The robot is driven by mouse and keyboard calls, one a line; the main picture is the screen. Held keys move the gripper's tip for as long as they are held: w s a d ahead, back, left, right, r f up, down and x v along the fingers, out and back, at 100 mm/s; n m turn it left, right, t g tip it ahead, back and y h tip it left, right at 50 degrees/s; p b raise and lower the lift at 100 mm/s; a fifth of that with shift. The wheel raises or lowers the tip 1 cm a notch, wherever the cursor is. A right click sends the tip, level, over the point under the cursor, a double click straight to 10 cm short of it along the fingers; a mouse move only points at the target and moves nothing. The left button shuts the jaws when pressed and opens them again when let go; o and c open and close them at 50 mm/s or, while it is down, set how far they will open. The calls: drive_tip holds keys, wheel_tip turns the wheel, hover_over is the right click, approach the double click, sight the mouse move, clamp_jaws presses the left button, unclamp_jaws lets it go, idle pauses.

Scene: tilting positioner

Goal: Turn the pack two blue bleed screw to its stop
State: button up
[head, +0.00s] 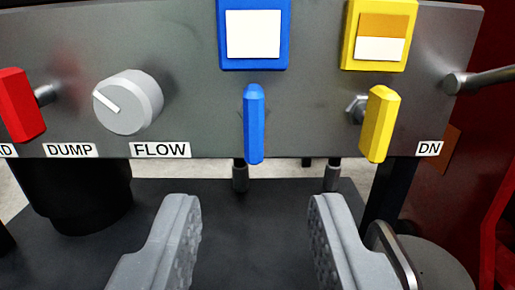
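A blue upright bar-shaped handle (253,123) stands out from the grey panel, below a blue-framed plate (253,34) with a white face. No label in view marks it as pack two or as a bleed screw, and I cannot tell whether it is at a stop. My gripper (255,215) is open and empty. Its two grey fingers are spread wide in the lower picture, below the panel's bottom edge, with the blue handle above and between the fingertips. They appear apart from it.
A yellow handle (380,123) sits right of the blue one, under a yellow-framed plate (380,34). A round grey knob (130,102) above the FLOW label and a red handle (21,104) are at left. A metal lever (483,80) projects at right. Dark fittings hang below the panel.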

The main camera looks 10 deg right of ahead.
sight(252, 115)
drive_tip(key=b+x, duration=0.5)
drive_tip(key=x, duration=0.8)
drive_tip(key=shift+w, duration=0.35)
clamp_jaws()
drive_tip(key=shift+a, duration=0.2)
drive_tip(key=shift+d, duration=0.1)
